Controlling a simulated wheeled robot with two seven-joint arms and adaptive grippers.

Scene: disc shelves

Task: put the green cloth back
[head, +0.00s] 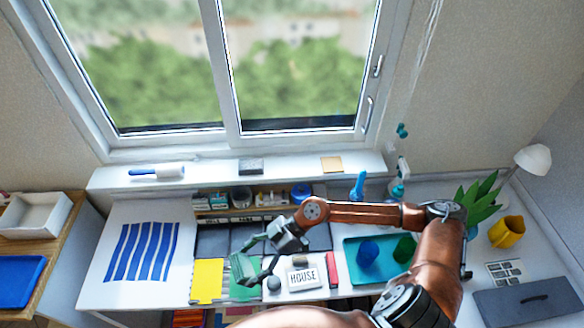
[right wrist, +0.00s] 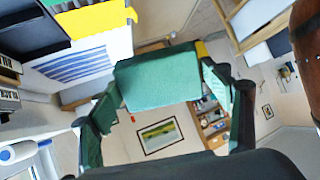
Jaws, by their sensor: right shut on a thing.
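The green cloth (head: 245,291) is at the front edge of the desk, just right of the yellow cloth (head: 208,280). My right gripper (head: 258,275) is over it, with its fingers on either side and partly hiding it. In the right wrist view the green cloth (right wrist: 158,78) spans the space between the fingertips of my right gripper (right wrist: 160,92), which is shut on it. I cannot tell whether the cloth still touches the desk. My left gripper is not in view.
A HOUSE sign (head: 303,277), a small grey stone (head: 274,283) and a red strip (head: 332,269) lie right of the gripper. A blue-striped sheet (head: 142,252) lies left.

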